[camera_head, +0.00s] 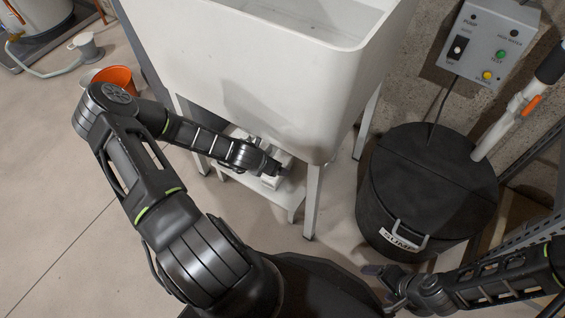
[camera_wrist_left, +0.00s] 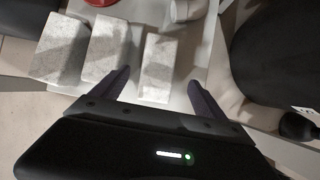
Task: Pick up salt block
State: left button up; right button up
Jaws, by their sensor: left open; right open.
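Three white salt blocks show in the left wrist view: a left one (camera_wrist_left: 60,48), a middle one (camera_wrist_left: 105,50) and a right one (camera_wrist_left: 156,68). They stand side by side on a white low shelf (camera_head: 236,183) under the sink in the head view. My left gripper (camera_wrist_left: 158,88) is open, its two dark fingers on either side of the right block's near part. In the head view the left gripper (camera_head: 275,166) reaches under the sink and partly hides the blocks. My right gripper (camera_head: 386,283) is open and empty by the sump's base.
The white sink (camera_head: 240,75) stands on legs above the shelf, leaving low room. A black sump bin (camera_head: 428,185) stands right of it, under a grey control box (camera_head: 487,48). An orange bucket (camera_head: 117,77) is at the left.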

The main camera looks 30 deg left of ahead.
pick_arm(q)
jog(key=shift+s, duration=0.1)
jog(key=shift+f, duration=0.1)
jog(key=shift+b+x, duration=0.5)
jog(key=shift+x, duration=0.35)
jog(key=shift+w+f, duration=0.25)
jog(key=shift+w, duration=0.05)
jog(key=shift+f, duration=0.1)
jog(key=b+x, duration=0.3)
jog(key=x, duration=0.1)
jog(key=shift+a+f, duration=0.1)
jog(key=shift+f, duration=0.1)
jog(key=shift+w+f, duration=0.2)
jog(key=shift+f, duration=0.1)
jog(key=shift+w, duration=0.1)
